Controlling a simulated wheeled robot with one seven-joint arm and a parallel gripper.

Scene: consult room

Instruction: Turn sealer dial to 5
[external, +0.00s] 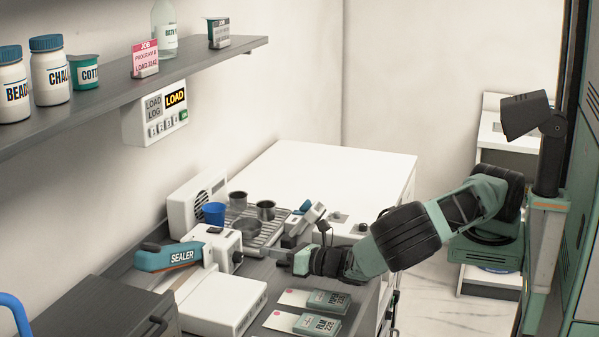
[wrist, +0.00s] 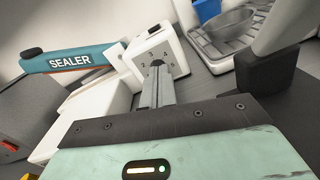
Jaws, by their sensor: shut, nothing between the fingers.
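The sealer (external: 222,246) is a white machine on the grey counter with a teal arm labelled SEALER (external: 170,256). Its dial (wrist: 157,63) is a small dark knob on the white housing's front face, with numbers printed around it. In the wrist view my gripper (wrist: 157,74) is shut and empty, its fingertips in front of the dial and partly covering it. Whether they touch it cannot be told, nor can the dial's setting. In the external view my gripper (external: 280,258) reaches in from the right, level with the housing.
A metal tray (external: 262,238) with cups and a blue cup (external: 214,212) stand behind the sealer. Two green packs (external: 328,301) lie on cards in front. A shelf (external: 130,90) with bottles and a LOAD panel (external: 158,111) are on the wall above.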

